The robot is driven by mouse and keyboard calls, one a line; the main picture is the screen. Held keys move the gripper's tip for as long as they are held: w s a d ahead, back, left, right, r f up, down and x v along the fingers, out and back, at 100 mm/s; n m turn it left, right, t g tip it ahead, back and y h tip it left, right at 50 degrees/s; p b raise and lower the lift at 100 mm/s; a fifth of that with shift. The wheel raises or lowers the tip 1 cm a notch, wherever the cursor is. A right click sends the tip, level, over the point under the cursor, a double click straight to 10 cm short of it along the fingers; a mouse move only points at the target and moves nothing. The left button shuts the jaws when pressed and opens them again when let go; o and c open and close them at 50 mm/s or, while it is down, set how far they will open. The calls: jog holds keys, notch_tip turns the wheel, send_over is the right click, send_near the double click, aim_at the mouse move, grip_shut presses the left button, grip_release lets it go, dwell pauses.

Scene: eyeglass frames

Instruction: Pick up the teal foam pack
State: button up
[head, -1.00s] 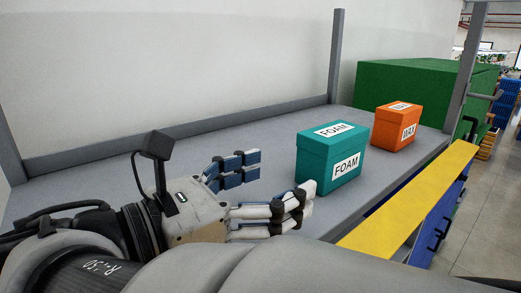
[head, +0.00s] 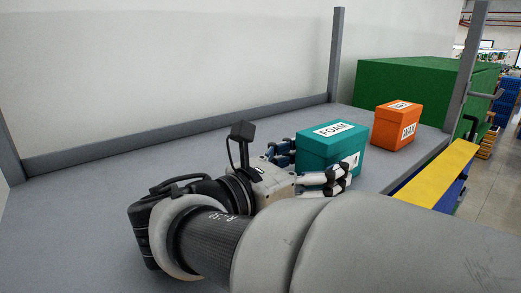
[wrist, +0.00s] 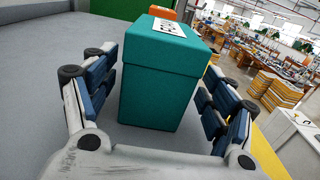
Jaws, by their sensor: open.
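The teal foam pack (head: 320,156) is a box with white FOAM labels, standing upright on the grey shelf. In the head view my gripper (head: 311,164) is at its near left end, with one finger on the far side and one on the near side, partly hiding the front label. In the wrist view the teal pack (wrist: 160,85) stands between the two open fingers (wrist: 158,105). A gap shows on the left between finger and box; on the right the finger is very close, and I cannot tell if it touches.
An orange wax box (head: 388,130) stands behind the teal pack to the right. The grey shelf (head: 90,215) is clear on the left. Grey posts (head: 337,60) rise at the back and right. A yellow edge (head: 437,178) lies at the right.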

aim_at(336, 129)
jog(key=x, duration=0.5)
jog(key=shift+w+r+p, duration=0.15)
jog(key=shift+r+p, duration=0.1)
jog(key=shift+p, duration=0.05)
jog(key=shift+a, duration=0.1)
jog(key=shift+c, duration=0.3)
jog(key=c, duration=1.2)
jog(key=shift+c, duration=0.2)
notch_tip(336, 129, up, 10)
jog(key=shift+r+p, duration=0.1)
jog(key=shift+p, duration=0.45)
